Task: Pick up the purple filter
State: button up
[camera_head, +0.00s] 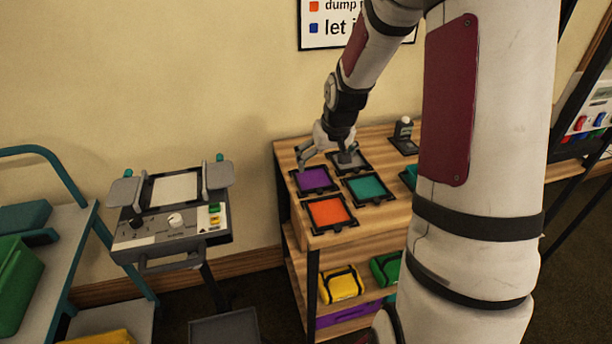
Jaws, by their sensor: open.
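The purple filter (314,179) is a framed square panel lying flat on top of the wooden shelf unit (372,222), at its left side. My gripper (325,161) is open just behind it. One finger is by the purple filter's back left edge, and the other is over a grey framed filter (352,164). I cannot tell whether a finger touches either frame. Nothing shows held between the fingers.
An orange filter (328,212) lies in front of the purple one, and a teal filter (367,187) to its right. A small black stand (404,142) is at the back. A control console (170,215) stands left, apart from the shelf. My arm hides the right side.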

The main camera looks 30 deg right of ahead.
aim_at(317, 187)
jog(key=x, duration=1.3)
jog(key=shift+d+f, duration=0.1)
jog(key=shift+f, duration=0.05)
jog(key=shift+s, duration=0.1)
jog(key=c, duration=1.1)
